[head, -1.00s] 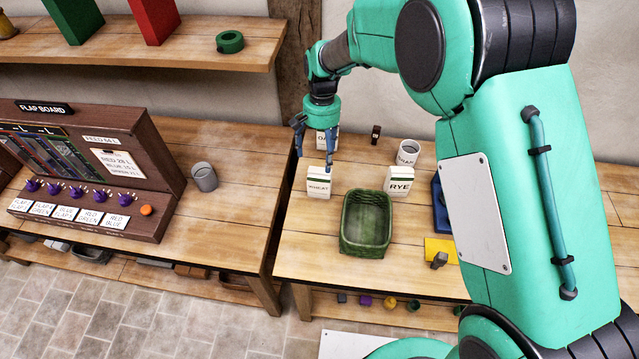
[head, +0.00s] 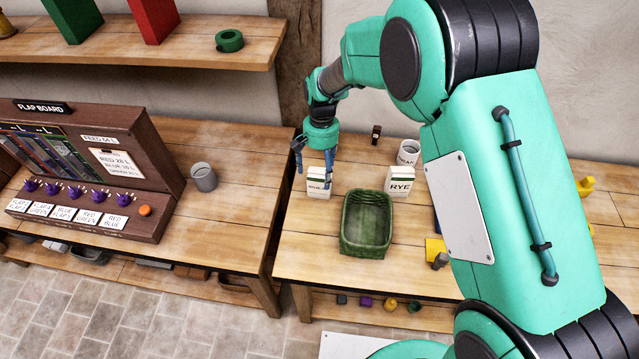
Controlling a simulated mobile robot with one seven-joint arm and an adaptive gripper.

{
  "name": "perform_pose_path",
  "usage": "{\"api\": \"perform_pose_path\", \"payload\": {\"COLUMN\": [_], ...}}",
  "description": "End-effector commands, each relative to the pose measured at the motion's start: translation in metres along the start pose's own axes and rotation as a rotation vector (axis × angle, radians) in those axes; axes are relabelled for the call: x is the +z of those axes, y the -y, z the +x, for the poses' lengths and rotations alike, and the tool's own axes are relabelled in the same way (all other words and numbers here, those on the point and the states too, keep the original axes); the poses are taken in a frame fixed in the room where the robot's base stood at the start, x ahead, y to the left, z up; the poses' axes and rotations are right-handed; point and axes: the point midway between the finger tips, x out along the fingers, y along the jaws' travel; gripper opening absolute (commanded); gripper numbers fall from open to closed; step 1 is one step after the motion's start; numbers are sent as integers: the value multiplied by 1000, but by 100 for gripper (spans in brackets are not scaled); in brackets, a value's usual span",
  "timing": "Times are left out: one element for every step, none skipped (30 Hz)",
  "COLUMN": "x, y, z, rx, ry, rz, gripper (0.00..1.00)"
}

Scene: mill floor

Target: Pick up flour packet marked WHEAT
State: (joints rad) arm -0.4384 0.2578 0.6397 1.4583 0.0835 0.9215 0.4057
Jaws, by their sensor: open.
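The white flour packet marked WHEAT (head: 317,187) stands upright at the left end of the right-hand table.
A green basket (head: 345,233) stands just in front of the packets. A grey cup (head: 204,177) is on the left table. My arm hides the table's right part.

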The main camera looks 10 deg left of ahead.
Motion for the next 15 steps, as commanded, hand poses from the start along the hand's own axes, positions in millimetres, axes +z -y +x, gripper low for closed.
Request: {"api": "perform_pose_path", "payload": {"x": [0,0,0,0,0,0,0,0,0,0,0,0,0,0,0], "y": [0,0,0,0,0,0,-1,-1,0,0,0,0,0,0,0], "z": [4,6,10,13,17,22,25,29,33,37,40,44,46,48,49], "rx": [1,1,1,1,1,1,1,1,1,1,1,1,1,1,1], "ry": [1,1,1,1,1,2,2,2,2,1,1,1,1,1,1], "rz": [0,0,0,0,0,0,0,0,0,0,0,0,0,0,0], "gripper": [84,84,84,84,84,84,84,84,84,84,84,84,84,84,84]}}
